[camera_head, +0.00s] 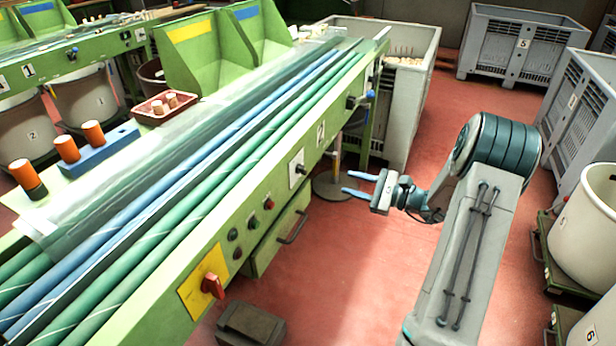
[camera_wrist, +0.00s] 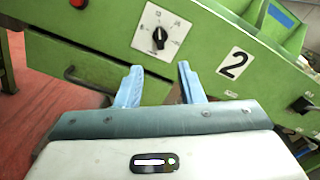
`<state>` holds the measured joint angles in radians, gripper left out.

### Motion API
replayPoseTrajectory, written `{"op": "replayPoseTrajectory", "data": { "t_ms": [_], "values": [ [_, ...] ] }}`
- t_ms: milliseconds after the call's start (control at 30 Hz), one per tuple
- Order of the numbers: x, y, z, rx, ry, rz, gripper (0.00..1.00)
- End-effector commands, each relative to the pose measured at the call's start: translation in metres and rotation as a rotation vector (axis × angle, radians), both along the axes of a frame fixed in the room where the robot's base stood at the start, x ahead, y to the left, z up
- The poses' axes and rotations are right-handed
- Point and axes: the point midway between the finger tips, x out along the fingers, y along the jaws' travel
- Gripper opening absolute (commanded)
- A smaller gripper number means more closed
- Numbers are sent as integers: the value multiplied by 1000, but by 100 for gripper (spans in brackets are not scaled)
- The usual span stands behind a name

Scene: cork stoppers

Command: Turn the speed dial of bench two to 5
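The speed dial (camera_wrist: 159,36) is a black knob on a white scale plate on the green front panel of bench two. It also shows in the head view (camera_head: 299,169), left of the black "2" label (camera_head: 320,133). In the wrist view the knob's pointer looks roughly upright; the scale numbers are too small to read surely. My gripper (camera_head: 356,184) has two light blue fingers, apart and empty. In the wrist view the fingertips (camera_wrist: 158,72) lie below the dial, clear of the panel as far as I can tell. The "2" label (camera_wrist: 235,63) is right of them.
A red switch on a yellow plate (camera_head: 197,298), several small buttons (camera_head: 252,222) and a drawer handle (camera_head: 295,228) are on the same bench front. Grey crates (camera_head: 420,95) stand behind. White tubs (camera_head: 590,225) stand at the right.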

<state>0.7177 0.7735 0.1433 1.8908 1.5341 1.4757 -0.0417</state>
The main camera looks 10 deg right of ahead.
Motion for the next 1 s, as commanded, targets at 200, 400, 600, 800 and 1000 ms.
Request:
{"op": "replayPoseTrajectory", "data": {
  "t_ms": [200, 400, 600, 800, 1000],
  "values": [
    [16, 23, 0, 4, 0, 2, 35],
    [42, 59, -1, 4, 0, 3, 35],
    [64, 89, -1, 3, 1, 1, 35],
    [77, 105, 0, 2, 1, -2, 35],
    [80, 110, 0, 3, 0, -2, 35]
  ]
}}
